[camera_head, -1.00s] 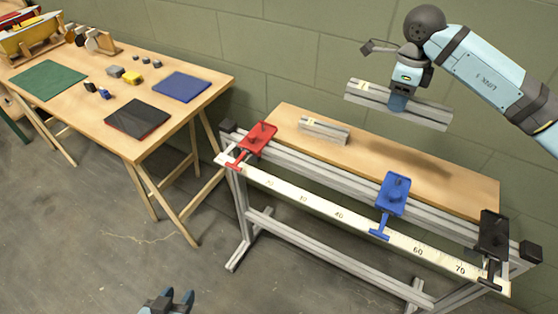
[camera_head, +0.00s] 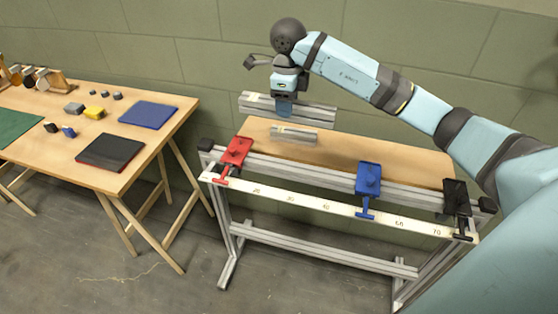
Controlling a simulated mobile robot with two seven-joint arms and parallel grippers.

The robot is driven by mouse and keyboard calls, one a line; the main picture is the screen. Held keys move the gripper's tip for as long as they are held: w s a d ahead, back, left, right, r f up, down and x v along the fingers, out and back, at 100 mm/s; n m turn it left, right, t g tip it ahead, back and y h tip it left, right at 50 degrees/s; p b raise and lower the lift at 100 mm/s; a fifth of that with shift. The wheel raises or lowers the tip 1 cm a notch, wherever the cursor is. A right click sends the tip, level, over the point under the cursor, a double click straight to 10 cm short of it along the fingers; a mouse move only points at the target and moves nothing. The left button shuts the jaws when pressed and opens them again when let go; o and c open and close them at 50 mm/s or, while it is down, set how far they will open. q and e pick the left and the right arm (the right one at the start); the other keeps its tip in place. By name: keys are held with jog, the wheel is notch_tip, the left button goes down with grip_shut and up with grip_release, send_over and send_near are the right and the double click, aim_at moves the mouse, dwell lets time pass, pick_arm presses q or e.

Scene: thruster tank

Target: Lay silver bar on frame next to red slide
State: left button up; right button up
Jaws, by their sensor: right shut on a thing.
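My right gripper (camera_head: 284,108) is shut on a long silver bar (camera_head: 316,114) and holds it up in the air, roughly level, above the left part of the frame's wooden board. The red slide (camera_head: 235,153) sits at the left end of the frame (camera_head: 300,174). A shorter silver bar (camera_head: 296,136) lies on the wooden board, to the right of the red slide and below the held bar. The blue slide (camera_head: 368,180) is on the right half of the rail. My left gripper is out of view.
A black slide (camera_head: 455,197) sits at the rail's right end. A numbered scale (camera_head: 325,206) runs along the front. The wooden board (camera_head: 400,163) is bare behind the blue slide. A wooden table (camera_head: 155,135) with mats and small blocks stands at left.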

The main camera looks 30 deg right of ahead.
aim_at(286, 165)
notch_tip(286, 165, down, 18)
jog(key=shift+d+r+b, duration=0.1)
jog(key=shift+b, duration=0.3)
jog(key=o, duration=1.2)
jog(key=shift+f, duration=0.2)
jog(key=shift+o, duration=0.2)
